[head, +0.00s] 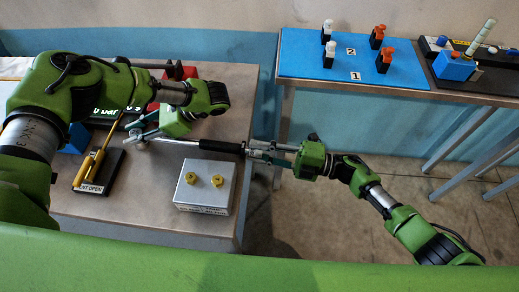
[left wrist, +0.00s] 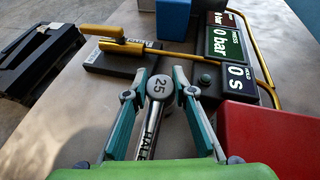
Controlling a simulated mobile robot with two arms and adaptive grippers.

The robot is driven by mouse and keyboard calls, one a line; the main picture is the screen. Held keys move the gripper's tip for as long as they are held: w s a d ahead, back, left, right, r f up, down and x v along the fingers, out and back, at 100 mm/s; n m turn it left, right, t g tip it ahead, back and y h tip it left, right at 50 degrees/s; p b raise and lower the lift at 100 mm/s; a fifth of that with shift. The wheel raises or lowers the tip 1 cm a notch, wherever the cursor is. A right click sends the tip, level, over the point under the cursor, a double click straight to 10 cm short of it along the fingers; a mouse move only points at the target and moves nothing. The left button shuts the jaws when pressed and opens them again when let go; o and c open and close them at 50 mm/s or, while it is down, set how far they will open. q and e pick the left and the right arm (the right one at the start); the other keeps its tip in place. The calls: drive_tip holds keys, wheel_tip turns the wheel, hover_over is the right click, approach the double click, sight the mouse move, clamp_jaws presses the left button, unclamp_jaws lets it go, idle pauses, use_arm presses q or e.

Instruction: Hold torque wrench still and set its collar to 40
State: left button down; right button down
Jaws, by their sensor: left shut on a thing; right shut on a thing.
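The torque wrench (head: 215,146) is a silver shaft with a black grip, held roughly level above the metal table's right part and past its edge. My left gripper (head: 143,135) is shut on its left, head end. In the left wrist view the left gripper's teal fingers (left wrist: 160,92) flank the round silver head marked 25 (left wrist: 160,86), with lettering along the shaft below it. My right gripper (head: 264,151) is shut on the collar end, right of the black grip. The fingers partly cover the collar, and its scale is too small to read.
A silver box with two yellow knobs (head: 205,200) stands below the wrench. A yellow-handled valve on a black base (head: 97,165) sits to its left. A display reading 0 bar (left wrist: 228,45) and a red block (left wrist: 270,140) are near my left gripper. A blue-topped table (head: 310,60) stands behind.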

drive_tip(key=c, duration=1.8)
unclamp_jaws()
drive_tip(key=shift+o, duration=0.2)
drive_tip(key=shift+d, duration=0.1)
drive_tip(key=s+d+f, duration=0.1)
drive_tip(key=d, duration=1)
drive_tip(key=shift+s+d, duration=0.2)
drive_tip(key=shift+d, duration=0.15)
use_arm(q)
drive_tip(key=c, duration=1.6)
unclamp_jaws()
